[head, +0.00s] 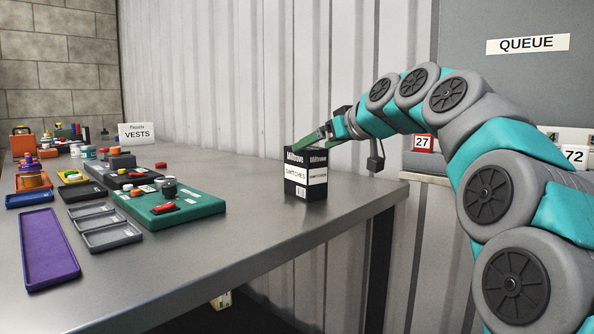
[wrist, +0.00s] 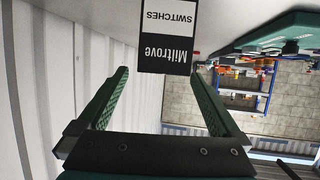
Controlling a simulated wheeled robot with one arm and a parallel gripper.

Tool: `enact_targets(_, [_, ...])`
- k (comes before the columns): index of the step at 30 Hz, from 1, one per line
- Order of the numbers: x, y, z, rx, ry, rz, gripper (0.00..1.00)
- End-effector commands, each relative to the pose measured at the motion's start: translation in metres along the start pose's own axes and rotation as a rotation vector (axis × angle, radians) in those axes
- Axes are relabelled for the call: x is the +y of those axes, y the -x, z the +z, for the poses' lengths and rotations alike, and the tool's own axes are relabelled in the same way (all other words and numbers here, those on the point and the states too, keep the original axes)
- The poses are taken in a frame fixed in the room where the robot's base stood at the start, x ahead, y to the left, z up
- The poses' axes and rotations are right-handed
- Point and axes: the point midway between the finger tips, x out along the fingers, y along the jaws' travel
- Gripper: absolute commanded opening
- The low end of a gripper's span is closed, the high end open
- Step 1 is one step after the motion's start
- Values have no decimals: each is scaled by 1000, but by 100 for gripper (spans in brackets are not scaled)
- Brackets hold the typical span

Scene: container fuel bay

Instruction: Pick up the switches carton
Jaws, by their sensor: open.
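The switches carton (head: 304,180) is a black box with white labels reading SWITCHES and Miltrove. It stands upright near the right end of the grey table. In the wrist view the carton (wrist: 166,42) shows upside down at the top, beyond the fingertips and between their lines, closer to the right finger. My gripper (head: 305,145) is open, its green fingers reaching in from the right at the carton's top. In the wrist view my gripper (wrist: 158,74) has nothing between its fingers. Whether a finger touches the carton I cannot tell.
A green tray (head: 205,203) with a red item lies left of the carton, with bare tabletop between. Grey trays (head: 110,236) and a purple tray (head: 50,250) lie further left. A VESTS sign (head: 137,132) stands by the corrugated wall. The table's right edge is close to the carton.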

Motion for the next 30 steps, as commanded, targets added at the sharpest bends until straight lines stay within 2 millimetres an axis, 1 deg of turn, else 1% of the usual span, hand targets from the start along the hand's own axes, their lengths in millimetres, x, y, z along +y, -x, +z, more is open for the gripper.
enact_targets(7, [0, -23, 0, -2, 0, 0, 100])
enact_targets(13, [-1, -38, 1, -4, 0, 0, 100])
enact_targets(21, [-4, -74, 2, -3, 0, -2, 100])
enact_targets(24, [-3, -79, 2, -2, 0, -1, 100])
enact_targets(29, [-3, -78, 2, -1, 0, -1, 100])
enact_targets(30, [-3, -78, 2, -1, 0, -1, 96])
